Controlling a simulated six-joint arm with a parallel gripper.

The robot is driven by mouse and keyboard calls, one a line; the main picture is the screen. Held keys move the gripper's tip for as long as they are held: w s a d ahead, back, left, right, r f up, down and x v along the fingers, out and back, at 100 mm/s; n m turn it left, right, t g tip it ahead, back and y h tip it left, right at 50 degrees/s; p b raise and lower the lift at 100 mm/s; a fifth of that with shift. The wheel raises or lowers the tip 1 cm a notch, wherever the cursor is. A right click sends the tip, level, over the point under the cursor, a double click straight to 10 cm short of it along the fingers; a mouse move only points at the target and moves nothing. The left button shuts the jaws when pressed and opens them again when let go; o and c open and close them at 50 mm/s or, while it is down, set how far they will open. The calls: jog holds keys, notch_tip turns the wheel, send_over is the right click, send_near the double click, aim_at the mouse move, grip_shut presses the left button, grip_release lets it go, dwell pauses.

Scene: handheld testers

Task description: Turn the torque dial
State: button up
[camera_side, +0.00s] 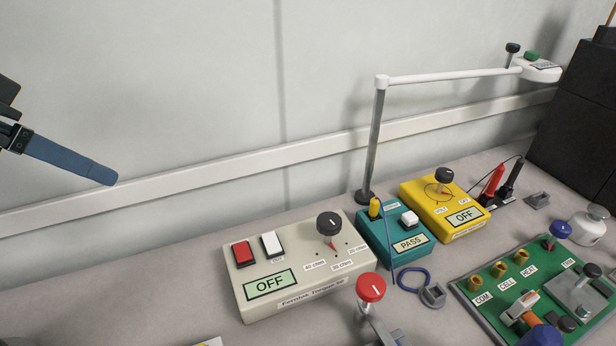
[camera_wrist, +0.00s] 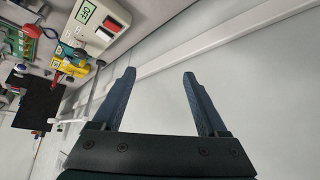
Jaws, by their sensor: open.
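The beige torque tester (camera_side: 300,262) stands on the bench in the middle of the side view. Its black torque dial (camera_side: 329,224) has a white mark on top and a red pointer below, with cNm labels around it. Its display (camera_side: 270,284) reads OFF. A red button (camera_side: 242,254) and a white button (camera_side: 272,244) sit left of the dial. My gripper (camera_wrist: 158,75) is open and empty, its two blue fingers wide apart before the pale wall. In the side view one blue finger shows at the upper left, above and well apart from the tester.
A teal PASS tester (camera_side: 394,246) and a yellow OFF tester (camera_side: 444,208) stand to the right. A lamp arm (camera_side: 450,75) reaches over behind them. A green board (camera_side: 540,296) lies at the right. A red-topped knob (camera_side: 371,288) stands in front of the beige tester.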

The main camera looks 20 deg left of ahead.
jog(key=shift+s+a+f, duration=0.1)
jog(key=shift+s+f, duration=0.05)
jog(key=shift+s, duration=0.05)
dwell(0.3)
notch_tip(320, 180, up, 3)
jog(key=w+n, duration=0.1)
jog(key=w, duration=0.1)
jog(key=m+g, duration=0.3)
jog(key=m, duration=0.1)
send_over(328, 220)
jog(key=s, duration=0.2)
notch_tip(328, 220, down, 12)
jog(key=shift+t+h, duration=0.3)
jog(key=shift+h, duration=0.2)
jog(key=shift+a+x, duration=0.2)
jog(key=shift+x, duration=2)
jog(key=shift+s, duration=0.15)
